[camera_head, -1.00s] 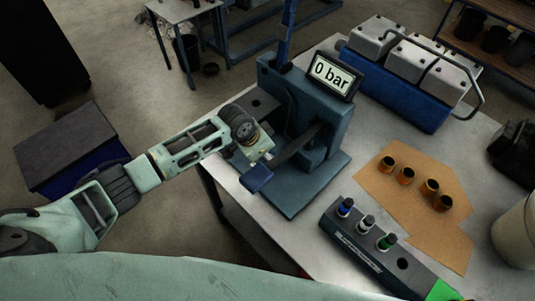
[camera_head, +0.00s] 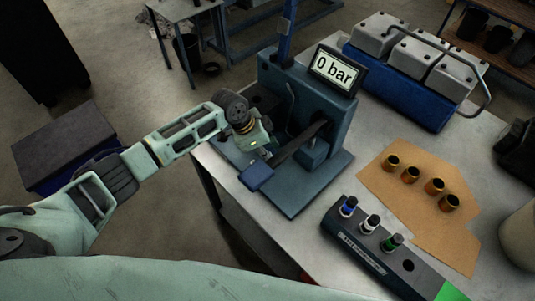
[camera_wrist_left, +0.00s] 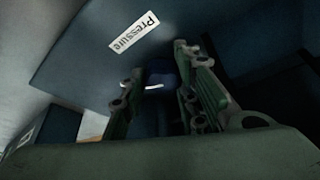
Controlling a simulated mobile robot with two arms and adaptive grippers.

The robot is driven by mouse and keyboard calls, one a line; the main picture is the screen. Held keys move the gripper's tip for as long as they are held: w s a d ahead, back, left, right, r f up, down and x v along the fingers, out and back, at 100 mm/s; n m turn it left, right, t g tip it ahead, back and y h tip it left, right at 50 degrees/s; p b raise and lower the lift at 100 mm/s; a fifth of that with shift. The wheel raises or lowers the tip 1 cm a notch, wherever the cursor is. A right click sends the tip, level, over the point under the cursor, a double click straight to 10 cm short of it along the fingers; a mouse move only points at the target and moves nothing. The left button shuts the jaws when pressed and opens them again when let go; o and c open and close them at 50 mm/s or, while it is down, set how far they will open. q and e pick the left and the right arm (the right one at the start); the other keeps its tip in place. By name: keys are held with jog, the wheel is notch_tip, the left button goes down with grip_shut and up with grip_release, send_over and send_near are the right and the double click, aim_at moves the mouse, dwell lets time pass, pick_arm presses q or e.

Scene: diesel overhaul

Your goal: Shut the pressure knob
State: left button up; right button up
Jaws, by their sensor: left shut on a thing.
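The blue-grey pressure tester (camera_head: 325,110) stands at the table's left side, its display (camera_head: 335,71) reading "0 bar". In the left wrist view a white "Pressure" label (camera_wrist_left: 134,32) is on its panel. The dark blue pressure knob (camera_wrist_left: 160,72), with a white mark, sits between the fingers of my left gripper (camera_wrist_left: 163,85), which is shut on it. In the head view the left gripper (camera_head: 266,143) is at the tester's left side, and the knob is hidden there. My right gripper is not in view.
A lever with a blue pad (camera_head: 257,176) sticks out just below the gripper. A dark rack (camera_head: 365,240) with colored injectors stands in front. Cardboard (camera_head: 410,215) with several brass-colored cups and a blue engine block (camera_head: 400,88) lie to the right.

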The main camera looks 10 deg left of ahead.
pick_arm(q)
jog(key=shift+s+f+m, duration=0.2)
jog(key=shift+s+m, duration=0.1)
jog(key=o, duration=1)
jog(key=shift+r, duration=0.15)
jog(key=shift+w, duration=0.15)
jog(key=shift+a+r, duration=0.1)
jog(key=shift+r, duration=0.2)
jog(key=v, duration=1.1)
jog(key=shift+r, duration=0.2)
jog(key=shift+c, duration=0.2)
